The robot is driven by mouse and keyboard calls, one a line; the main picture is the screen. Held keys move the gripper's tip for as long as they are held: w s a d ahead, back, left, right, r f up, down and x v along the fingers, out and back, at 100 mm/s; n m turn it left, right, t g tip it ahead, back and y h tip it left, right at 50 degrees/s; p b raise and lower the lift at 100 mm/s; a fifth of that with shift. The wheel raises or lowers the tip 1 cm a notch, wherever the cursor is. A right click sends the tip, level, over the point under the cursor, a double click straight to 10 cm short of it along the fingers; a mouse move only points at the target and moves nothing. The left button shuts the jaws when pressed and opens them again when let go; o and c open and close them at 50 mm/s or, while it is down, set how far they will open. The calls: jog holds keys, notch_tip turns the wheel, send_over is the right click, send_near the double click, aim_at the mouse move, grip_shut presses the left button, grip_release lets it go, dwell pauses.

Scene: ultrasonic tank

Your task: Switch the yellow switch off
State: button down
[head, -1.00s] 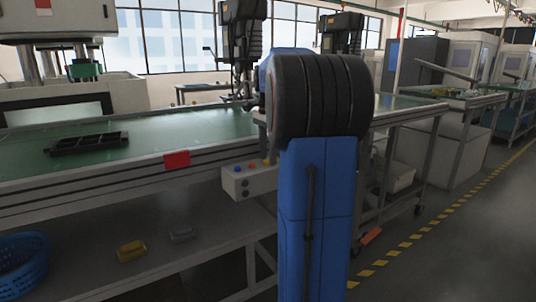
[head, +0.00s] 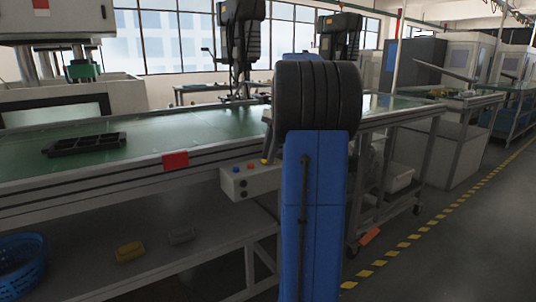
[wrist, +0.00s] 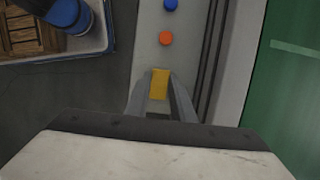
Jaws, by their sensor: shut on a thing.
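The yellow switch (wrist: 159,84) sits on the pale control box (wrist: 146,52), below an orange-red button (wrist: 166,38) and a blue button (wrist: 171,5) in the wrist view. My gripper (wrist: 159,92) has its two grey fingers on either side of the switch, shut on it. In the head view the control box (head: 242,187) hangs at the bench's front side, and a little of the yellow switch (head: 265,161) shows beside my arm. My arm hides the gripper there. I cannot tell the switch's on or off position.
The green-topped bench (head: 190,129) bears a black tray (head: 85,144). A red patch (head: 175,161) is on its front rail. The lower shelf holds a yellow block (head: 129,251), a grey block (head: 181,236) and a blue basket (head: 22,265). Floor is open at right.

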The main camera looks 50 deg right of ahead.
jog(key=c, duration=1.5)
grip_release()
jog(key=shift+r, duration=0.1)
jog(key=v, duration=1.7)
jog(key=shift+d+r, duration=0.1)
jog(key=shift+d, duration=0.05)
